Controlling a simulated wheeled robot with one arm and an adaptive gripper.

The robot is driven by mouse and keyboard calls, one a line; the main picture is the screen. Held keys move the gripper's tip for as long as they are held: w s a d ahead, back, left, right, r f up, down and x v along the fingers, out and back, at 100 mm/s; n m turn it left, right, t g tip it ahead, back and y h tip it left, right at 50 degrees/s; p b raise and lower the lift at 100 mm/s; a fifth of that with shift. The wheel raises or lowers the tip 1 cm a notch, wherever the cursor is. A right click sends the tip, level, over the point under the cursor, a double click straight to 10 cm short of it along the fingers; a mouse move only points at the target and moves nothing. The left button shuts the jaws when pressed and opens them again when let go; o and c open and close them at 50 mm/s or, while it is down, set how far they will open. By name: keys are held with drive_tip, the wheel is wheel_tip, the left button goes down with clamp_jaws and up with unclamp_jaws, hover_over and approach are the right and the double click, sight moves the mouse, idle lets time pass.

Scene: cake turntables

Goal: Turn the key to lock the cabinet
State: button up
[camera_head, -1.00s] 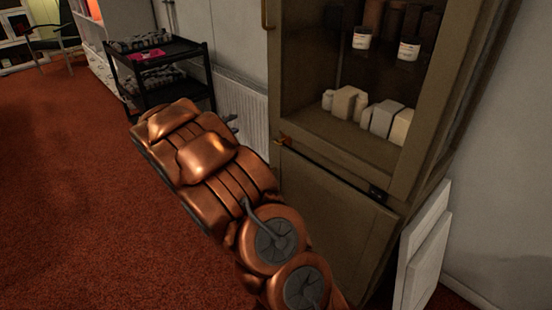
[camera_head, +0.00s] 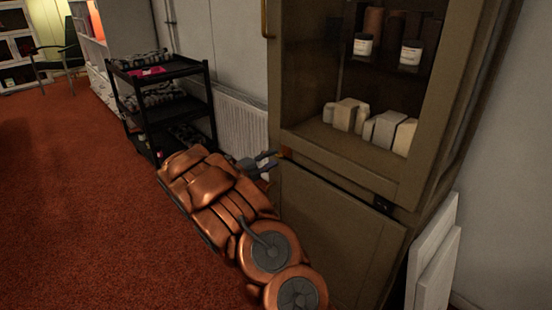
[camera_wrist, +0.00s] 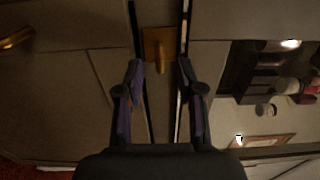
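The olive-brown cabinet (camera_head: 340,225) stands at the right in the head view, with a glazed upper part and a solid lower door. A brass lock plate (camera_head: 286,152) is at its left edge, between the two parts. In the wrist view the brass plate (camera_wrist: 158,36) shows top centre, with the key (camera_wrist: 162,68) sticking out towards the camera. My gripper (camera_wrist: 160,72) is open, with its dark fingertips on either side of the key's near end. Clear gaps show between key and fingers. In the head view my gripper (camera_head: 264,160) is close to the lock.
White boxes and jars (camera_head: 365,120) stand inside the cabinet. A black shelf trolley (camera_head: 160,100) and a white radiator (camera_head: 240,118) are to the left. White panels (camera_head: 432,260) lean at the cabinet's right side. The red carpet (camera_head: 80,200) is clear at the left.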

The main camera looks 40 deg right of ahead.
sight(281, 154)
drive_tip(key=shift+d, duration=1.4)
clamp_jaws()
